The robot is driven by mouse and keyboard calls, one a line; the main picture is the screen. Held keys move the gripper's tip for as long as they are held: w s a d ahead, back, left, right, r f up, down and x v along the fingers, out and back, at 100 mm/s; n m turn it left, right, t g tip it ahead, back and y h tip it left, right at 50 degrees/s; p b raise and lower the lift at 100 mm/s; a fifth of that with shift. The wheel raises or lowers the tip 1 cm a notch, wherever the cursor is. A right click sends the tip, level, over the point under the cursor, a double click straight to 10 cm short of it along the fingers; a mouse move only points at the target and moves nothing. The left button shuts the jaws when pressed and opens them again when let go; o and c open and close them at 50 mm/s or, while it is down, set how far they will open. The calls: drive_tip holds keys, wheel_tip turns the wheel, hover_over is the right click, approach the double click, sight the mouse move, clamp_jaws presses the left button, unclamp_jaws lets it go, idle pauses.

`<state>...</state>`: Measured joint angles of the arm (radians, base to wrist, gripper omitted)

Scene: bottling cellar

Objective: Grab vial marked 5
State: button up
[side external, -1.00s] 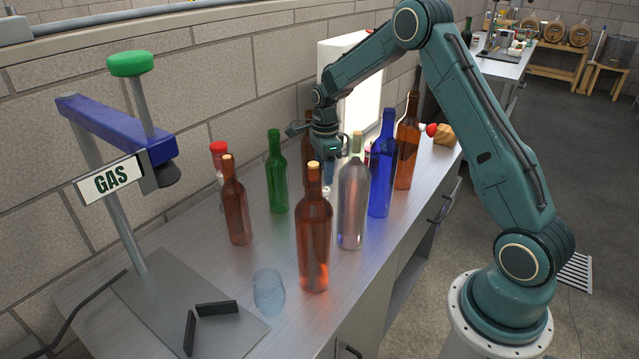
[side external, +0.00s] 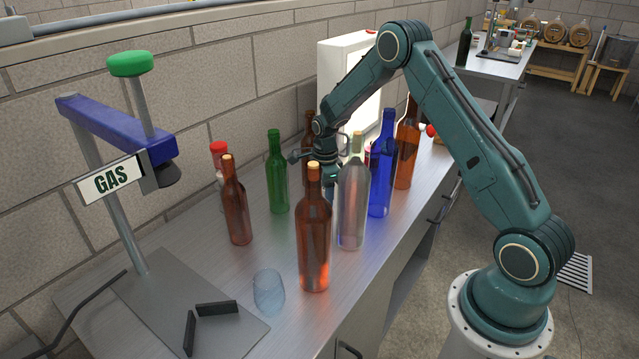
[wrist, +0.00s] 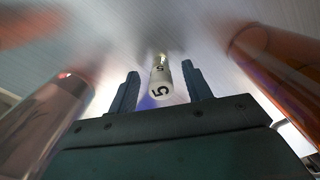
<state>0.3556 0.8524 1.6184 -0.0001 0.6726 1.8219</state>
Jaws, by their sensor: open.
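The vial marked 5 (wrist: 160,84) is a small white cylinder with a black 5 on its cap and another on its side. In the wrist view it stands between the two open fingers of my gripper (wrist: 160,85), with a gap on each side. In the side view my gripper (side external: 328,180) is low among the bottles, partly hidden behind the clear bottle and the front amber bottle. The vial cannot be made out in the side view.
A clear bottle (side external: 352,205) and an amber bottle (side external: 314,240) stand close in front of my gripper. A green bottle (side external: 278,175), a blue bottle (side external: 382,170) and more amber bottles stand around. An empty glass (side external: 268,291) and a gas stand (side external: 115,185) are nearer the camera.

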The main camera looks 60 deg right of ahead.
drive_tip(key=shift+f, duration=0.75)
drive_tip(key=c, duration=1.1)
drive_tip(key=shift+o, duration=0.2)
drive_tip(key=shift+r, duration=0.15)
wheel_tip(320, 180, up, 20)
